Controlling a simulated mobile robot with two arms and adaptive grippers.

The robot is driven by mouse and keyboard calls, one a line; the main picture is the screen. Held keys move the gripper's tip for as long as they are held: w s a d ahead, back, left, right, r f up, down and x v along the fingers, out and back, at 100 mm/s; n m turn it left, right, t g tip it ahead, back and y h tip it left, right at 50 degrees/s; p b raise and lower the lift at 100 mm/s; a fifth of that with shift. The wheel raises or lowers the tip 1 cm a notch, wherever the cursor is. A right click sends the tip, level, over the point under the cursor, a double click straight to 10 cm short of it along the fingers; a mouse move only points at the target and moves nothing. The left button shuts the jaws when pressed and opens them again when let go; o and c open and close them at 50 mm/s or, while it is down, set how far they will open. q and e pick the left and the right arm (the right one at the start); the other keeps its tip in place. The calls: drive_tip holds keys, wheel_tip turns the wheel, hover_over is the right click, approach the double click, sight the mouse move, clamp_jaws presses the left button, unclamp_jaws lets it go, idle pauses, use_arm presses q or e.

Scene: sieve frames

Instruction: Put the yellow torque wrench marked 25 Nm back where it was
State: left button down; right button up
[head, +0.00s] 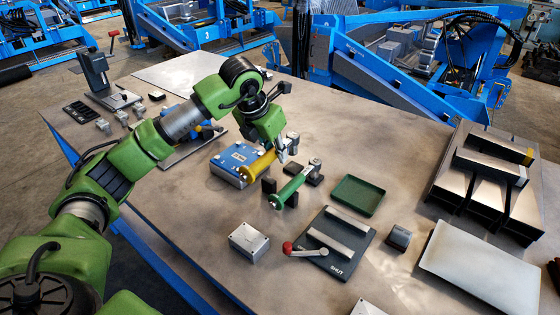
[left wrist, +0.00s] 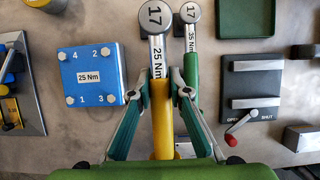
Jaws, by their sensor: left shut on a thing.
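The yellow torque wrench (head: 257,167) has a silver head marked 17; its 25 Nm label shows in the left wrist view (left wrist: 161,120). My left gripper (head: 284,153) is shut on it at the front of the yellow handle, and the fingers also flank it in the left wrist view (left wrist: 162,85). The wrench is level or nearly so; I cannot tell whether it touches a support. A green torque wrench (head: 290,188), marked 35 Nm in the left wrist view (left wrist: 191,35), lies parallel beside it across black rests (head: 291,199). My right gripper is not in view.
A blue block (head: 233,158) with numbered bolts and a 25 Nm label stands to the left. A clamp plate (head: 338,268) with a red-knobbed lever, a grey box (head: 249,240) and a green tray (head: 357,194) are nearby. Metal channels (head: 485,190) stand at right.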

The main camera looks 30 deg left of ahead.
use_arm(q)
drive_tip(key=w+f, duration=0.1)
drive_tip(key=w+a+f+p, duration=0.1)
drive_tip(key=f, duration=0.1)
drive_tip(key=w+f, duration=0.2)
drive_tip(key=shift+a, duration=0.15)
wheel_tip(320, 180, down, 3)
drive_tip(key=shift+p, duration=0.65)
drive_tip(key=shift+f, duration=0.15)
drive_tip(key=shift+f, duration=0.1)
drive_tip(key=shift+f+b, duration=0.1)
drive_tip(key=shift+b, duration=0.2)
drive_tip(key=c, duration=1.9)
unclamp_jaws()
drive_tip(key=shift+s, duration=0.1)
